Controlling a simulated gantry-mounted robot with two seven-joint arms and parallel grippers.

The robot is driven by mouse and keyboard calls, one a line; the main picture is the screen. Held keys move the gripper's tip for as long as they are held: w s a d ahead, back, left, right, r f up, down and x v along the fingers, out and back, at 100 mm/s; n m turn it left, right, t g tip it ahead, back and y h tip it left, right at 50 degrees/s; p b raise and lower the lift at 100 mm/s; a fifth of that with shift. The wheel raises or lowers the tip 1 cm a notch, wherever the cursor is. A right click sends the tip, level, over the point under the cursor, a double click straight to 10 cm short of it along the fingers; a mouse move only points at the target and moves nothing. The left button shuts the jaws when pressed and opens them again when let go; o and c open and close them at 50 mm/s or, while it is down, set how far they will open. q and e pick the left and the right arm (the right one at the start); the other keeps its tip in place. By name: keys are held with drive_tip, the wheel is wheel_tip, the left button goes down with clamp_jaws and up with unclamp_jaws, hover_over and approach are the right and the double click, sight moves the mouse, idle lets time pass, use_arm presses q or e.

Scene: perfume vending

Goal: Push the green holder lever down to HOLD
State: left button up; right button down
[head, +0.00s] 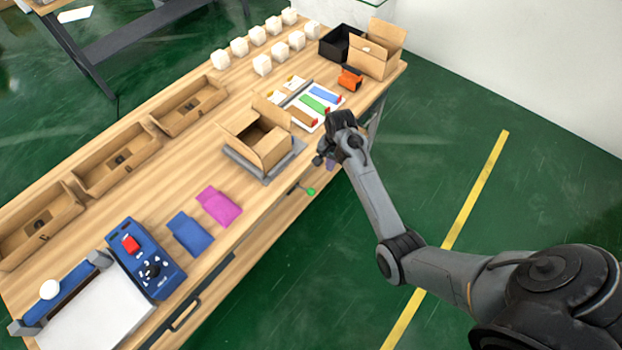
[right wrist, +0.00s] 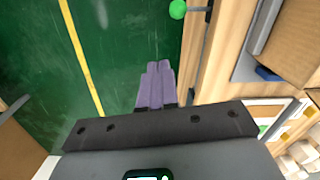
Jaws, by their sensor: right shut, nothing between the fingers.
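The green holder lever is a round green knob (head: 311,191) on a short dark arm at the front edge of the wooden table, below the open carton. The green knob also shows at the top of the right wrist view (right wrist: 178,9), beside the table edge. My right gripper (head: 327,161) is shut and empty, with its purple-grey fingers (right wrist: 158,68) together. It hangs just off the table's front edge, above and slightly right of the knob in the head view. A gap shows between fingertips and knob in both views. My left gripper is not in view.
An open carton (head: 245,147) stands on a grey platform (head: 285,163) behind the lever. A white tray (head: 341,99) with coloured pieces lies near my right gripper. A blue control box (head: 120,249) and pouches are at the left. The floor in front is clear.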

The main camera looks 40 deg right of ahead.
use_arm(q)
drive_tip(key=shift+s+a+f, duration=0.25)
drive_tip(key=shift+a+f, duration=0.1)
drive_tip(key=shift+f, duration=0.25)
use_arm(e)
drive_tip(key=shift+w+a+r+t, duration=0.25)
drive_tip(key=shift+w+r, duration=0.3)
drive_tip(key=shift+w, duration=0.3)
use_arm(q)
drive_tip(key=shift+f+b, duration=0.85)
drive_tip(key=shift+b, duration=0.25)
use_arm(e)
drive_tip(key=w+a+f, duration=0.1)
drive_tip(key=a+f, duration=0.2)
drive_tip(key=f, duration=0.9)
drive_tip(key=shift+f, duration=0.35)
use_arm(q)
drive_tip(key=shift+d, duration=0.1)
use_arm(e)
drive_tip(key=shift+a, duration=0.1)
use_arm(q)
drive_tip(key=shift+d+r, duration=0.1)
